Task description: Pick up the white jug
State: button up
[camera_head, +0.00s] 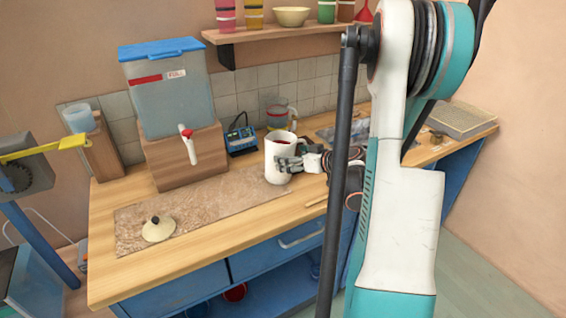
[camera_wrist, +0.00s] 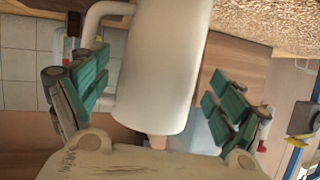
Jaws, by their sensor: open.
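The white jug (camera_head: 277,162) stands upright on the right part of the brown mat on the workbench, with something red showing inside its mouth. My gripper (camera_head: 292,161) is at the jug's right side in the head view. In the wrist view the white jug (camera_wrist: 160,65) fills the upper middle, between the two green-padded fingers of my gripper (camera_wrist: 155,100). The fingers are open, with a gap visible on the right side; contact on the left is unclear. The jug's handle shows at the upper left of the wrist view. My arm hides part of the bench.
A cream lid (camera_head: 158,230) with a dark knob lies on the mat (camera_head: 215,205). A water tank (camera_head: 170,100) on a wooden block (camera_head: 180,158) with a white tap stands left of the jug. A blue device (camera_head: 240,139) and a clear jug (camera_head: 279,113) are behind.

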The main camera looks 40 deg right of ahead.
jog(key=b+x, duration=0.2)
jog(key=x, duration=0.3)
jog(key=shift+w+r, duration=0.1)
jog(key=shift+w, duration=0.1)
jog(key=c, duration=1.3)
jog(key=shift+r, duration=0.1)
jog(key=shift+r, duration=0.1)
